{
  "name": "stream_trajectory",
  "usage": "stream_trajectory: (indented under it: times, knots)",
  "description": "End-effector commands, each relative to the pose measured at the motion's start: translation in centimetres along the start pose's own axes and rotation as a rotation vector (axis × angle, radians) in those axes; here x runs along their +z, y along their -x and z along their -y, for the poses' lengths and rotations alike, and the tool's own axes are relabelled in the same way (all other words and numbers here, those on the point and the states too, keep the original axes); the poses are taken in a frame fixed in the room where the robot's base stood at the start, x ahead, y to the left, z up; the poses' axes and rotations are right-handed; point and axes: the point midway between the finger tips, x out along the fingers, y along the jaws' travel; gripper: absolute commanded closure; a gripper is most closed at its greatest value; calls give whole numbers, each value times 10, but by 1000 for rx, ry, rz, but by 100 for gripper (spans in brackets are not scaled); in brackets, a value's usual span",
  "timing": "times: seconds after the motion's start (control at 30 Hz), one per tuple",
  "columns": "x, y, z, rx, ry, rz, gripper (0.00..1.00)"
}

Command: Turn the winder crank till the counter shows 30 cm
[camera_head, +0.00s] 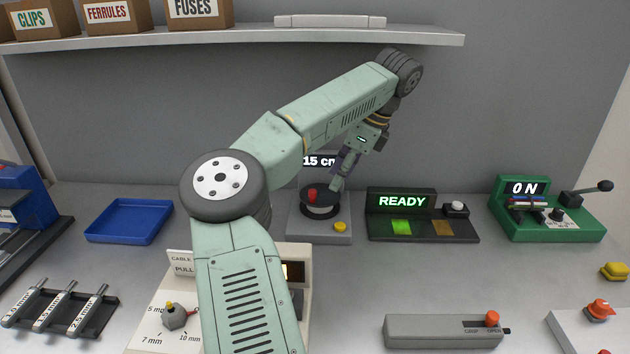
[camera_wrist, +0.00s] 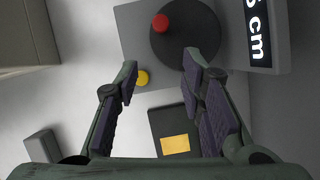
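The winder (camera_head: 318,229) is a grey base with a dark round disc, a pale spool under it and a red crank knob (camera_head: 312,195) on top. The knob also shows in the wrist view (camera_wrist: 160,23), near the disc's edge. The counter (camera_head: 317,161) behind it reads 15 cm, its right end partly covered by my arm. My gripper (camera_head: 338,184) points down by the right side of the disc. In the wrist view (camera_wrist: 161,72) its fingers are apart, with nothing between them, and the knob lies beyond the fingertips. A yellow button (camera_head: 340,227) sits on the base's front right corner.
A READY panel (camera_head: 403,230) stands right of the winder, and a green ON unit (camera_head: 548,225) farther right. A blue tray (camera_head: 128,220) lies left. A shelf (camera_head: 240,45) with boxes hangs above. My arm hides part of a cable unit (camera_head: 150,325) in front.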

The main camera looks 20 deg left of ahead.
Motion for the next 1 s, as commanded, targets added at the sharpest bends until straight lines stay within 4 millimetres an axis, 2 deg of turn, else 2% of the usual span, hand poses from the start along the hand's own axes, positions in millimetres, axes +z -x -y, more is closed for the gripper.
stream_trajectory:
  times: [0.03,0.17,0.3,0.5,0.87,1.0]
  knots:
    - [13,-2,0,3,3,-3,64]
    - [39,-12,0,2,3,-3,64]
    - [36,-39,0,2,-3,-4,64]
    - [36,-60,0,1,-2,-2,64]
    - [35,-65,0,-1,-1,0,64]
    - [35,-65,0,-1,-1,0,72]
